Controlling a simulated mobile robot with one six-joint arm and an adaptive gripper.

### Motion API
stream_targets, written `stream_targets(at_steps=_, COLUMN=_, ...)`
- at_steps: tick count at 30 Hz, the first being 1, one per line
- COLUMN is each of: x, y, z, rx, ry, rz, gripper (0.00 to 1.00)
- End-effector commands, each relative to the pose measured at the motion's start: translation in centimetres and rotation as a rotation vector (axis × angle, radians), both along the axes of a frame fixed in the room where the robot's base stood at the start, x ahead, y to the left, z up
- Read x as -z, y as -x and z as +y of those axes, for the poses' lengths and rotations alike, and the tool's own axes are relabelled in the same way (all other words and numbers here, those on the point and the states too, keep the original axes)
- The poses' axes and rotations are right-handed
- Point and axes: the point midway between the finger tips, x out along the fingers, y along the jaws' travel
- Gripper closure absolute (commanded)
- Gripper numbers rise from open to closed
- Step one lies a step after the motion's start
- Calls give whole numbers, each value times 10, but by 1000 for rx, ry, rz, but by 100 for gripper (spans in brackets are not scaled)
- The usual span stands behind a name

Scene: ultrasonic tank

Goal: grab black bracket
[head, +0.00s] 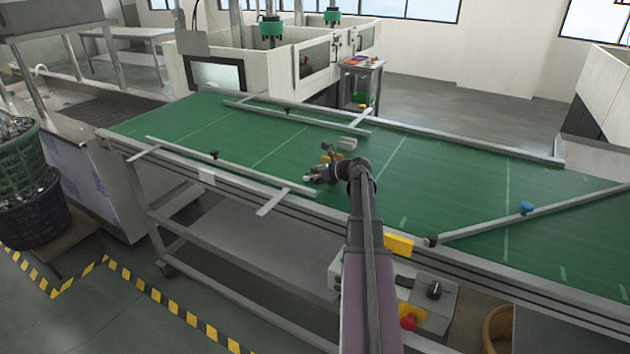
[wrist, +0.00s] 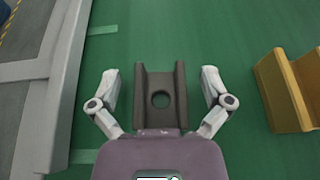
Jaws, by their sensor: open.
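The black bracket (wrist: 160,117) is a dark channel-shaped piece with raised side walls and a round hole in its floor. In the wrist view it lies on the green belt, between the two fingers of my gripper (wrist: 160,84). The fingers are spread, one on each side, with visible gaps to the bracket's walls. Its near end is hidden behind my gripper's body. In the head view my gripper (head: 314,177) is low over the belt's near side, and I cannot make out the black bracket there.
A yellow bracket (wrist: 287,92) lies right of the black one; it also shows in the head view (head: 334,157). A grey bracket (head: 347,144) lies beyond it. A metal guide rail (wrist: 52,95) runs along the left. The green belt (head: 450,180) is mostly clear to the right.

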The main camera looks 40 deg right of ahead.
Motion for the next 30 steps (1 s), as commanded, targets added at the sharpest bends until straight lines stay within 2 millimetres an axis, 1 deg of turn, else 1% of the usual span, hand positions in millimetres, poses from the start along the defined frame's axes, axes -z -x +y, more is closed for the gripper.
stream_targets(at_steps=3, x=2, y=-4, z=1, rx=0, ry=0, rz=0, gripper=1)
stream_targets(at_steps=19, x=1, y=-3, z=1, rx=1, ry=-1, rz=0, gripper=1)
stream_targets(at_steps=20, x=1, y=-3, z=1, rx=1, ry=-1, rz=0, gripper=10)
stream_targets(at_steps=21, x=1, y=-3, z=1, rx=1, ry=-1, rz=0, gripper=22)
stream_targets(at_steps=23, x=1, y=-3, z=1, rx=1, ry=-1, rz=0, gripper=40)
stream_targets(at_steps=24, x=1, y=-3, z=1, rx=1, ry=-1, rz=0, gripper=52)
stream_targets(at_steps=26, x=1, y=-3, z=1, rx=1, ry=-1, rz=0, gripper=70)
stream_targets(at_steps=27, x=1, y=-3, z=1, rx=1, ry=-1, rz=0, gripper=82)
stream_targets(at_steps=28, x=1, y=-3, z=1, rx=1, ry=-1, rz=0, gripper=91)
stream_targets(at_steps=29, x=1, y=-3, z=1, rx=1, ry=-1, rz=0, gripper=95)
stream_targets(at_steps=30, x=1, y=-3, z=1, rx=1, ry=-1, rz=0, gripper=95)
